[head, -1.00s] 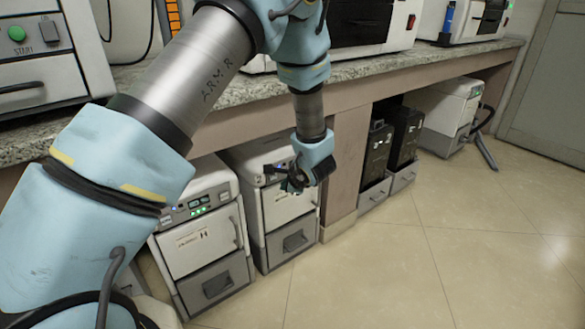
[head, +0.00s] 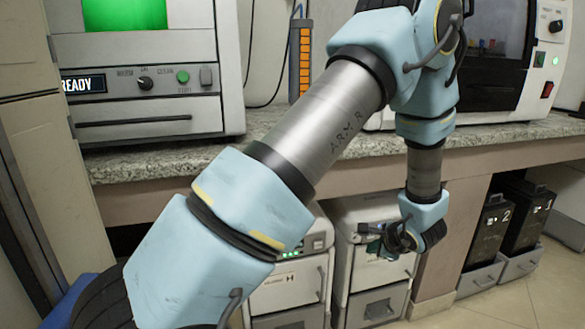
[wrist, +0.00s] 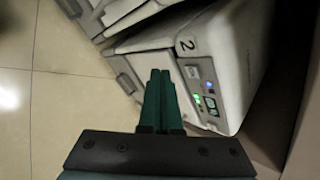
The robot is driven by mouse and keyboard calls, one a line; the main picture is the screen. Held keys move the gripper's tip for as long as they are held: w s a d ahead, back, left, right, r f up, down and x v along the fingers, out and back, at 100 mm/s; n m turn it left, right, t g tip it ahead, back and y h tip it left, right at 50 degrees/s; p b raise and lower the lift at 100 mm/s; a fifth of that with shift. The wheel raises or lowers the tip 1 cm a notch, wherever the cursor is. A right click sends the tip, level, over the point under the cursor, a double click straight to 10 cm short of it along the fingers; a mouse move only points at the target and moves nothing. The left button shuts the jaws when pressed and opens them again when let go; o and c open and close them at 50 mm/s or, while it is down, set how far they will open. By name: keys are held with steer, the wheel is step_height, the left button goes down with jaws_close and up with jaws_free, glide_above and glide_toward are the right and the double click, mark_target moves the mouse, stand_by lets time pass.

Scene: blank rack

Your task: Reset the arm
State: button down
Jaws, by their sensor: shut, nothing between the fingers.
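My gripper (head: 378,246) hangs at the end of my bent blue-and-grey arm, in front of the white units below the counter in the head view. In the wrist view my gripper's two dark green fingers (wrist: 160,78) lie side by side, shut, with nothing between them. A white unit marked 2 (wrist: 215,65) with small blue and green lights is beyond the fingers in that view.
A machine with a READY display (head: 84,84) and a green window stands on the granite counter (head: 210,150). Another white machine (head: 545,65) is at right. Black units (head: 490,230) sit under the counter. Tiled floor (wrist: 60,125) shows left in the wrist view.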

steer(key=w+a+r+n+g+y, duration=0.1)
steer(key=a+r+n, duration=0.1)
steer(key=a, duration=0.4)
steer(key=w+a+r+n+g+y, duration=0.1)
steer(key=a+r+n, duration=0.15)
steer(key=a, duration=0.35)
steer(key=s+a+r+n+g+h, duration=0.1)
steer(key=s+a+r+n+g, duration=0.2)
steer(key=a+n, duration=0.35)
steer(key=s+a+r+n+h, duration=0.1)
steer(key=s+a+r+n, duration=0.3)
steer(key=a, duration=0.3)
steer(key=s+a+r+n+g+h, duration=0.1)
steer(key=s+a+r+n+g, duration=0.2)
steer(key=a+n, duration=0.35)
step_height(320, 180, up, 28)
steer(key=s+t+p, duration=0.1)
steer(key=p, duration=2.7)
steer(key=shift+a+p, duration=0.2)
steer(key=shift+p, duration=0.15)
steer(key=shift+s+m, duration=0.1)
steer(key=shift+m, duration=0.15)
